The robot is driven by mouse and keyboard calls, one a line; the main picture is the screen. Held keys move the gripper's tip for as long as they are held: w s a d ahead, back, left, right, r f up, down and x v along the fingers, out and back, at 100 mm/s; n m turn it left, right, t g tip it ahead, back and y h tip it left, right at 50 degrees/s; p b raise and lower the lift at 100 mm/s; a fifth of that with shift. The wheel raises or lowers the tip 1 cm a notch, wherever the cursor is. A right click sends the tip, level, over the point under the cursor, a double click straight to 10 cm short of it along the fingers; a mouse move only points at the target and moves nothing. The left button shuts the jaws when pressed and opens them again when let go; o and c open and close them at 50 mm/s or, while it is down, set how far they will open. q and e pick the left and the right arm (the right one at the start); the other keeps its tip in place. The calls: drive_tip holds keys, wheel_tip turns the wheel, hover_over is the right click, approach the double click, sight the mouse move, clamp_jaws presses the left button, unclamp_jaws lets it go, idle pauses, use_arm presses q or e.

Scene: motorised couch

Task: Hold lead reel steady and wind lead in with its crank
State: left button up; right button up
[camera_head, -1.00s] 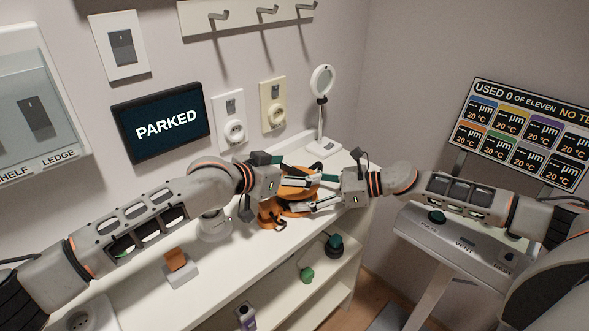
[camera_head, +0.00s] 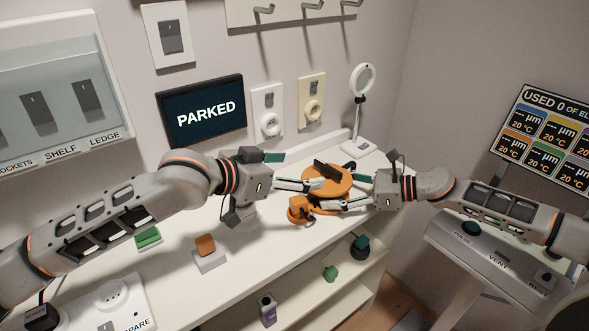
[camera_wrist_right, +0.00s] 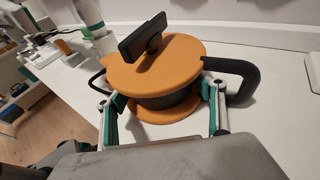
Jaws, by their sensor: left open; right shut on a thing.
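The lead reel (camera_head: 340,181) is an orange spool on the white ledge, its flat face up. A dark crank (camera_head: 329,171) stands on top of it; in the right wrist view the crank (camera_wrist_right: 143,38) is a black bar on the upper orange disc (camera_wrist_right: 178,60). My right gripper (camera_head: 334,203) is shut on the reel, with green-padded fingers on both sides of its drum in the right wrist view. My left gripper (camera_head: 312,186) is open at the reel's left side, fingers near the crank; whether they touch the reel is unclear.
An orange block on a white base (camera_head: 208,260) lies at front left. A lower shelf holds small items.

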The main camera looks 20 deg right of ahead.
idle(0.4)
drive_tip(key=o, duration=1.5)
